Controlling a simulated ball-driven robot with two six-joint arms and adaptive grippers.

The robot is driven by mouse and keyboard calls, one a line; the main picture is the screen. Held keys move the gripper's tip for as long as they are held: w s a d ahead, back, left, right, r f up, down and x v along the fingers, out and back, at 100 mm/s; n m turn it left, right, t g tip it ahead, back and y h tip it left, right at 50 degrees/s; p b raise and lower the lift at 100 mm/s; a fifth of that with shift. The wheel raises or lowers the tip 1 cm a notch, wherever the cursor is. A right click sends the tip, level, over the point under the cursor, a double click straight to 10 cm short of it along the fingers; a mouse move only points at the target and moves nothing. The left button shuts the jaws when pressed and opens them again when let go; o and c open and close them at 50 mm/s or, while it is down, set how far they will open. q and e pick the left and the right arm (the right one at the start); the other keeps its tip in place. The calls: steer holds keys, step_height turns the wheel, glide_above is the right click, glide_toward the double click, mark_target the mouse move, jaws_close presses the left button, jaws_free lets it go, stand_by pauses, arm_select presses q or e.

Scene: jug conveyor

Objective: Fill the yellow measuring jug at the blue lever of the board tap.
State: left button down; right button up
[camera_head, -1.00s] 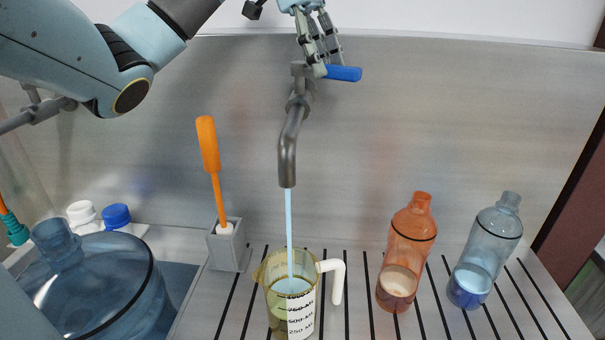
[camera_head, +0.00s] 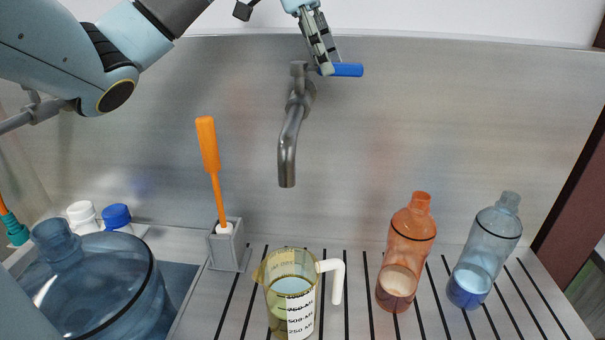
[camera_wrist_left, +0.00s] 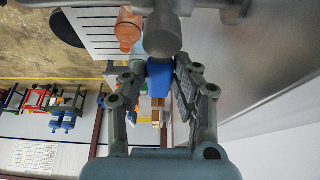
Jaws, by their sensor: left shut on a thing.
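The yellow measuring jug (camera_head: 280,300) stands upright on the slatted drain board below the tap (camera_head: 287,140). Liquid shows inside it, with its surface a little below the rim. No stream comes from the spout. The blue lever (camera_head: 347,70) points to the right at the top of the tap. My left gripper (camera_head: 326,72) is shut on the lever's inner part. In the left wrist view the blue lever (camera_wrist_left: 160,78) lies between the fingers (camera_wrist_left: 158,90). My right gripper is in neither view.
An orange bottle (camera_head: 408,250) and a clear bottle (camera_head: 487,248) stand right of the jug. An orange-handled brush (camera_head: 208,145) stands in a grey holder (camera_head: 227,252) at left. A large blue carboy (camera_head: 90,285) sits at the lower left, near white and blue caps (camera_head: 117,215).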

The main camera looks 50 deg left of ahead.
arm_select(q)
steer(key=shift+w+a+n, duration=0.1)
steer(key=shift+n, duration=0.4)
steer(key=c, duration=1.4)
jaws_free()
steer(key=o, duration=0.5)
steer(key=shift+w+a, duration=0.1)
steer(key=v, duration=1.2)
steer(key=shift+s, duration=0.2)
steer(key=shift+d+f, duration=0.15)
steer(key=shift+d, duration=0.1)
